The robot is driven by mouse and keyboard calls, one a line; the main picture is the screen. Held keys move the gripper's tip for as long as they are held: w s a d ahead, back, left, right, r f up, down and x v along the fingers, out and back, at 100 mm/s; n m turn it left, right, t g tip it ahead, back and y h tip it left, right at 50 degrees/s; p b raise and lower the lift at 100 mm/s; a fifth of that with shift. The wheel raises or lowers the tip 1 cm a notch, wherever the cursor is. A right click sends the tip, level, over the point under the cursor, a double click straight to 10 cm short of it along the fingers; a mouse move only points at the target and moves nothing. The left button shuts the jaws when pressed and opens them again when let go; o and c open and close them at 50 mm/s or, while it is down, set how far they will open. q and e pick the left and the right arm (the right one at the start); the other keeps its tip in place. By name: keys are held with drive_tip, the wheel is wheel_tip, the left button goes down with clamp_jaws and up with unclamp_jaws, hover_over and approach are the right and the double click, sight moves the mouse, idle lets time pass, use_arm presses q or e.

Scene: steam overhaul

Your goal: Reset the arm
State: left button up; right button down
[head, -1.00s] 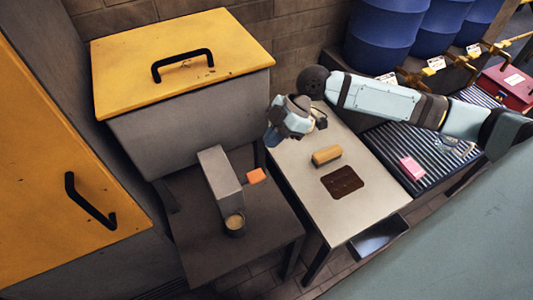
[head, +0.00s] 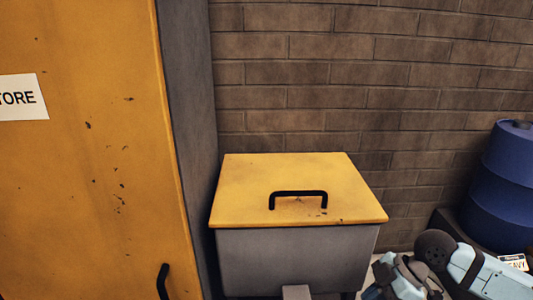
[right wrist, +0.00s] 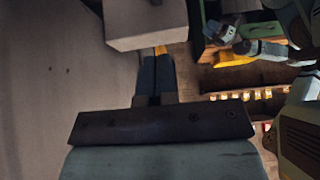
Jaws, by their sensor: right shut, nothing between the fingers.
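My right arm (head: 478,272) comes in at the lower right of the head view, bent at a dark round joint. Its wrist is at the bottom edge there, in front of the bin's right side, and the fingers are not clear. In the right wrist view my right gripper (right wrist: 157,76) is shut, its dark blue fingers together with nothing held. A pale grey block-like shape shows beyond the fingertips. My left gripper is not seen in the head view.
A grey bin with a yellow lid (head: 245,190) and black handle stands against the brick wall (head: 330,75). A tall yellow cabinet (head: 90,190) fills the left. A blue drum (head: 500,195) stands at the right.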

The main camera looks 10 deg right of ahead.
drive_tip(key=s+a+f+m+t, duration=0.2)
drive_tip(key=s+a+f+m, duration=0.2)
drive_tip(key=s+a+f, duration=0.3)
drive_tip(key=s+d+f+m+h, duration=0.1)
drive_tip(key=s+d+m+h, duration=0.3)
drive_tip(key=s+m, duration=0.25)
drive_tip(key=s+d+f+m+h, duration=0.2)
drive_tip(key=s+d+m+h, duration=0.1)
drive_tip(key=s+m, duration=0.3)
drive_tip(key=w+a+f+n+t+y, duration=0.1)
drive_tip(key=w+a+f+t, duration=0.1)
drive_tip(key=f, duration=0.4)
drive_tip(key=w+a+f+n+t+y, duration=0.1)
drive_tip(key=w+a+f+t+y, duration=0.1)
drive_tip(key=f+t, duration=0.4)
drive_tip(key=shift+w+a+f, duration=0.65)
drive_tip(key=shift+a+f, duration=0.1)
drive_tip(key=shift+a, duration=0.3)
